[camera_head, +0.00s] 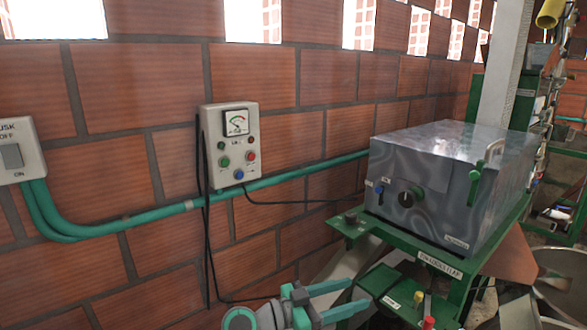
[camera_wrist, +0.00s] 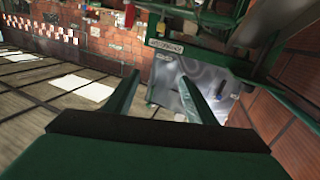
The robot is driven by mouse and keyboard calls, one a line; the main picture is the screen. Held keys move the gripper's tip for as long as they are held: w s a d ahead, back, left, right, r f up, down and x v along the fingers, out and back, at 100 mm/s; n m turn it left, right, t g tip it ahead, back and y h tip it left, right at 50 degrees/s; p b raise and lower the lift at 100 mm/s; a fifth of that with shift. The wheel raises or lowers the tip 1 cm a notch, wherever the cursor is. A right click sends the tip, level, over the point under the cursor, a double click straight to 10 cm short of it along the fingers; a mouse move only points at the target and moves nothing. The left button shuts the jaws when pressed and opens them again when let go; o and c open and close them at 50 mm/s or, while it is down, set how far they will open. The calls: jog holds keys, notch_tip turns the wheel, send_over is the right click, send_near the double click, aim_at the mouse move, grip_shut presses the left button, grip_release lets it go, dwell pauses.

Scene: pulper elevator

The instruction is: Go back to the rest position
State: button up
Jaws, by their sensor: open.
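My gripper (camera_head: 357,295) shows at the bottom centre of the head view, with its two teal fingers spread apart and nothing between them. In the wrist view my gripper (camera_wrist: 159,80) also shows open and empty, its two green fingers apart. In the head view it is in front of the brick wall (camera_head: 120,180), to the left of and below the grey metal machine box (camera_head: 440,185).
A control box (camera_head: 231,145) with a gauge and several coloured knobs hangs on the wall. A switch box (camera_head: 15,150) is at the left edge. A green conduit (camera_head: 155,211) runs along the wall. A green frame (camera_head: 450,262) with small levers stands close to the right of my gripper.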

jog(key=s+a+f+n+t+y, duration=0.2)
jog(key=f+n+y, duration=0.15)
jog(key=f, duration=0.55)
jog(key=s+a+f+n+t+y, duration=0.1)
jog(key=s+f+n+t+y, duration=0.2)
jog(key=f, duration=0.6)
jog(key=s+a+f+n+t+y, duration=0.2)
jog(key=f+n, duration=0.3)
jog(key=f, duration=0.4)
jog(key=s+a+f+n+y, duration=0.2)
jog(key=s+a+f+y, duration=0.1)
jog(key=s+f, duration=0.3)
jog(key=s+a+r+n+t+y, duration=0.1)
jog(key=s+a+r+y, duration=0.15)
jog(key=s, duration=0.95)
jog(key=s+a+r+t+y, duration=0.1)
jog(key=s+a+y, duration=0.2)
jog(key=s, duration=0.9)
jog(key=s+d+r+m, duration=0.1)
jog(key=s+r, duration=0.5)
jog(key=shift+s+t, duration=0.25)
jog(key=shift+t, duration=0.05)
jog(key=shift+r, duration=0.1)
